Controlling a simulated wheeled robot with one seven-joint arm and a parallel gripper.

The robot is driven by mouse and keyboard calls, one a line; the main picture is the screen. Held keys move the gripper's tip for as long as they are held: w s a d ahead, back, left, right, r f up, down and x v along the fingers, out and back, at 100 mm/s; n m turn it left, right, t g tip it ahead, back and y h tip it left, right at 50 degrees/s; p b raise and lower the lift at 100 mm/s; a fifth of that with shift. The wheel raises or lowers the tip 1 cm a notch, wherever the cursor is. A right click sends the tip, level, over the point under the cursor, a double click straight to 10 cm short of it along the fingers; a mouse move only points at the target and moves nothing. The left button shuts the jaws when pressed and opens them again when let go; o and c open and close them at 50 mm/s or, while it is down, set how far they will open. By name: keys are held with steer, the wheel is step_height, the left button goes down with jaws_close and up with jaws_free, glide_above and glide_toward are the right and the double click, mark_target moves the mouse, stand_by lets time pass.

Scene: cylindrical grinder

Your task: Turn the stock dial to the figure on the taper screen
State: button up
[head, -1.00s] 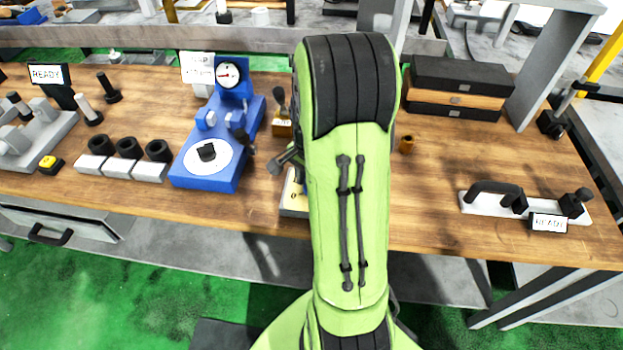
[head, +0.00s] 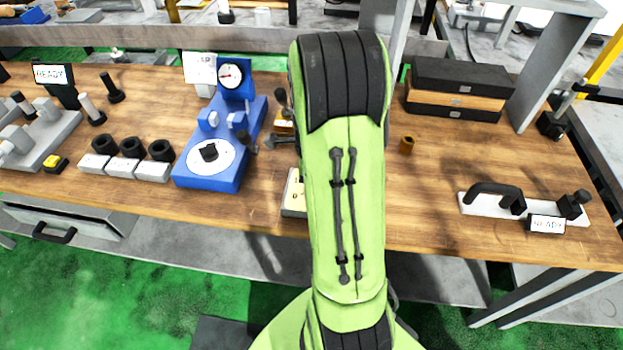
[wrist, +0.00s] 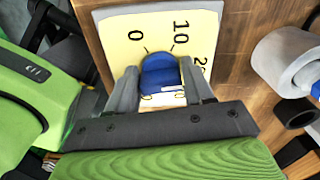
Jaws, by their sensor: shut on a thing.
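The stock dial has a yellow plate (wrist: 102,68) with black figures; 0, 10 and part of 20 show in the wrist view. Its blue knob (wrist: 158,72) sits between the two grey fingers of my gripper (wrist: 160,76), which is shut on it. A white patch with partly covered marks shows at the knob's near side. In the head view, the dial's plate (head: 292,198) shows only at its left edge; my arm hides the rest and my gripper. I cannot make out a taper screen or its figure.
A blue fixture (head: 190,178) with a round gauge (head: 230,75) stands left of the dial. A small brown cylinder (head: 407,144), stacked cases (head: 455,103) and a black-handled tool (head: 490,202) are to the right.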

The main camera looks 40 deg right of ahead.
steer(key=shift+m, duration=0.5)
steer(key=o, duration=1)
step_height(320, 180, up, 16)
steer(key=p, duration=0.5)
steer(key=shift+f, duration=0.1)
